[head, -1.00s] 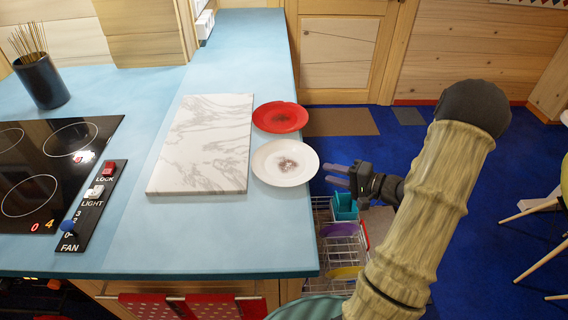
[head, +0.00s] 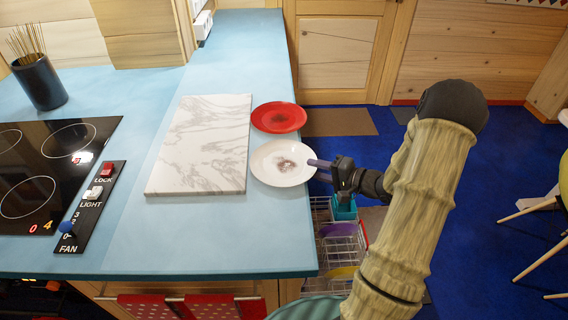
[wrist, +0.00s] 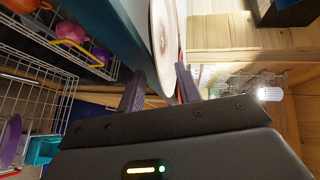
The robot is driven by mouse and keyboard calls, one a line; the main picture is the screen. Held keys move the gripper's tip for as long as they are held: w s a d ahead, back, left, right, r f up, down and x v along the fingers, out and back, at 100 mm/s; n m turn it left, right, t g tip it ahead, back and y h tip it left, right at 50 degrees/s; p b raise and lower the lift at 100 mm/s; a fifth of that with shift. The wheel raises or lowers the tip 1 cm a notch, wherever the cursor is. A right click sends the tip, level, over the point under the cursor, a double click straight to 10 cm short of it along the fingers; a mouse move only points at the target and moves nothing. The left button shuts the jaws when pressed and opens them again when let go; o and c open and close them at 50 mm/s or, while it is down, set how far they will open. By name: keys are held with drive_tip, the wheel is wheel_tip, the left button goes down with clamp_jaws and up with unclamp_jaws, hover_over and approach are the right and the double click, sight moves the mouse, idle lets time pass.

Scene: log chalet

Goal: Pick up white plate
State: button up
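The white plate (head: 275,152) has a dark smudge at its centre and lies at the right edge of the blue counter, just in front of the red plate (head: 277,117). My gripper (head: 316,170) is at the plate's right rim, with its fingers pointing left. In the wrist view, the white plate (wrist: 164,45) is seen edge-on, its near rim between the two spread fingers of my gripper (wrist: 160,88). The gripper is open, with a gap beside the rim. Whether a finger touches the plate is unclear.
A marble board (head: 201,145) lies left of the plates on the blue counter (head: 220,225). A wire dish rack (head: 338,245) with coloured dishes is below, right of the counter edge. A stove (head: 55,165) is at the left.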

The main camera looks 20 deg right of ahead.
clamp_jaws()
idle(0.3)
wheel_tip(320, 180, up, 10)
drive_tip(key=p, duration=0.1)
idle(0.4)
drive_tip(key=shift+w, duration=0.1)
idle(0.5)
